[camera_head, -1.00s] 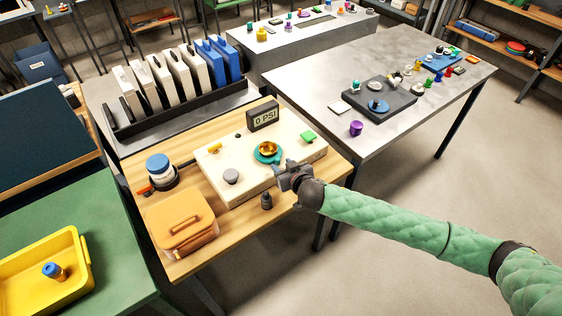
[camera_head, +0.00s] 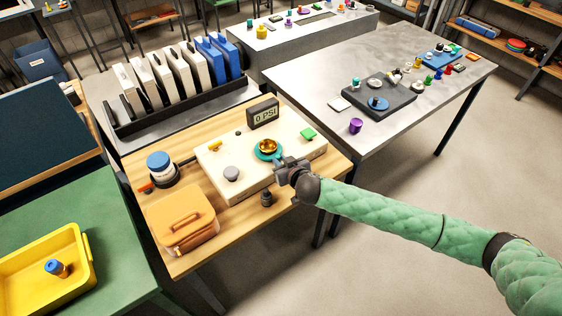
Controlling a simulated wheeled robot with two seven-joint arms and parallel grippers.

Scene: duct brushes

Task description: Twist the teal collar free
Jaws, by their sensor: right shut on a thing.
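The teal collar (camera_head: 258,155) is a ring around a gold, bowl-like part (camera_head: 268,146) on top of a cream panel box (camera_head: 220,158). My right gripper (camera_head: 281,162) is at the collar's lower right edge, shut on the collar's rim or lug. Its fingers hide that part, so the exact grip is too small to tell. The collar sits flat on the panel. My left gripper is not in view.
An orange case (camera_head: 182,222) and a blue-topped canister (camera_head: 159,164) stand left on the wooden table.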

